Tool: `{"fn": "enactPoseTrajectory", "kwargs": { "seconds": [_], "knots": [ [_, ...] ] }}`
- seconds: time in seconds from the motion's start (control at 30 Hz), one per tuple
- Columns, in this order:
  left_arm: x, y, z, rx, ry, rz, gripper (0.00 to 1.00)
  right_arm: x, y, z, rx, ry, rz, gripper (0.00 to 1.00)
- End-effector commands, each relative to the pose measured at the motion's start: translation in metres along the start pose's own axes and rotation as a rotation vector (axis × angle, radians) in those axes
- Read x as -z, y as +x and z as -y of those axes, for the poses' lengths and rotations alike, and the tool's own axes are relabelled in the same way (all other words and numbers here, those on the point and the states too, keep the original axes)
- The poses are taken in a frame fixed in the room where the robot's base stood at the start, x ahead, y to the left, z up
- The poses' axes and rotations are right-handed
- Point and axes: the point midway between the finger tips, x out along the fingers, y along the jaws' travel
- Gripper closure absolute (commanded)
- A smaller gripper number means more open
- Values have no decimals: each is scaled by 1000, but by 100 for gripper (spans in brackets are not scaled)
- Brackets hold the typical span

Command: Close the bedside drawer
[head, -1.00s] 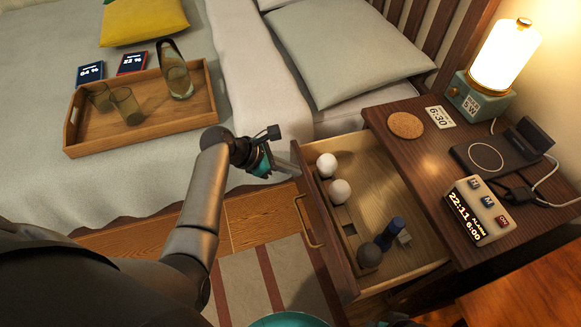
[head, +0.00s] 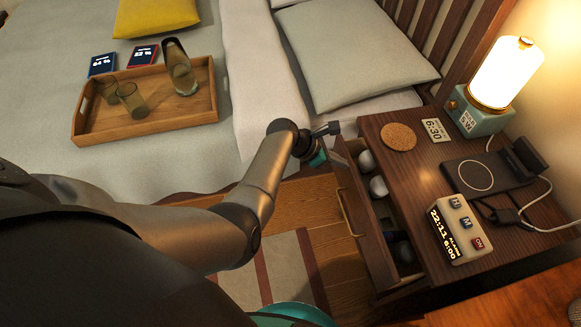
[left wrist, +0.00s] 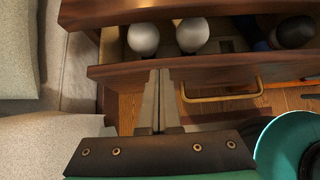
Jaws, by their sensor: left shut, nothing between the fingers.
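The bedside drawer (head: 362,222) is partly open, with a narrow gap between its front panel and the dark wooden nightstand (head: 420,185). Two white balls (head: 367,160) and darker items show inside it. In the left wrist view the drawer front (left wrist: 215,68) runs across the picture with its brass handle (left wrist: 222,97) to the right of my fingers. My left gripper (head: 333,150) is shut and empty, its fingertips (left wrist: 160,72) at the outer face of the drawer front near its far end, seemingly touching it. My right gripper is not in view.
On the nightstand top are a lit lamp (head: 506,75), a cork coaster (head: 398,137), a black charging pad (head: 478,176) and an alarm clock (head: 458,230). The bed with a wooden tray (head: 150,127) lies on the left. A striped rug (head: 275,268) covers the floor.

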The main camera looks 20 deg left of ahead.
Motion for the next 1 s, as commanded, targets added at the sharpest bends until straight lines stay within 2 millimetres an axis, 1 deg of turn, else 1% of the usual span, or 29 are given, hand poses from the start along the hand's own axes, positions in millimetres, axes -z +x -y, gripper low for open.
{"fn": "enactPoseTrajectory", "kwargs": {
  "seconds": [0.2,0.4,0.63,1.0],
  "knots": [
    [-13,14,0,2,0,1,100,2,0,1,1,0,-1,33],
    [-19,20,0,1,0,-1,100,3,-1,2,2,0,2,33],
    [-22,22,0,0,0,0,100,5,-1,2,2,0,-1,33],
    [-20,21,0,0,-1,0,100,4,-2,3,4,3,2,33]
  ]
}}
